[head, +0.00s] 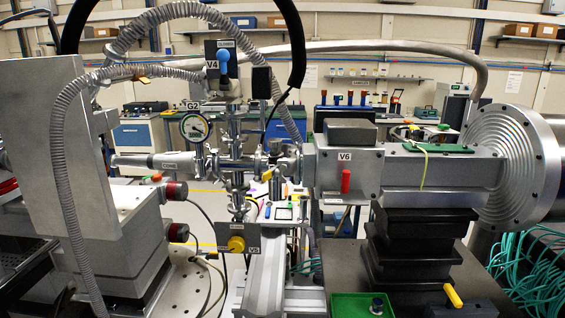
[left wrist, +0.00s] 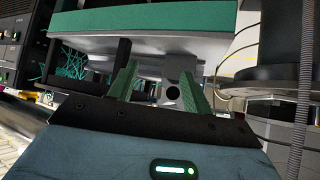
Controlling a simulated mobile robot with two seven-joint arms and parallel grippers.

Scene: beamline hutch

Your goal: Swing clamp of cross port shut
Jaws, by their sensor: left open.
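The metal vacuum cross (head: 237,164) stands in the middle of the head view, between the tube on the left and the V6 valve on the right. Small clamps sit around its ports. A yellow piece (head: 268,174) shows at the right arm of the cross, perhaps part of a clamp; it is too small to tell whether a clamp is open or shut. My left gripper (left wrist: 159,72) shows in the left wrist view with its green fingers apart. A grey block with a dark round hole (left wrist: 172,92) shows between and beyond them. Neither gripper shows in the head view.
The V6 valve (head: 347,170) has a red handle. Gauge G2 (head: 195,127) and the V5 valve's yellow knob (head: 236,244) are close to the cross. Ribbed hoses hang around it. A green tray (head: 345,305) holding a small dark part is at the front.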

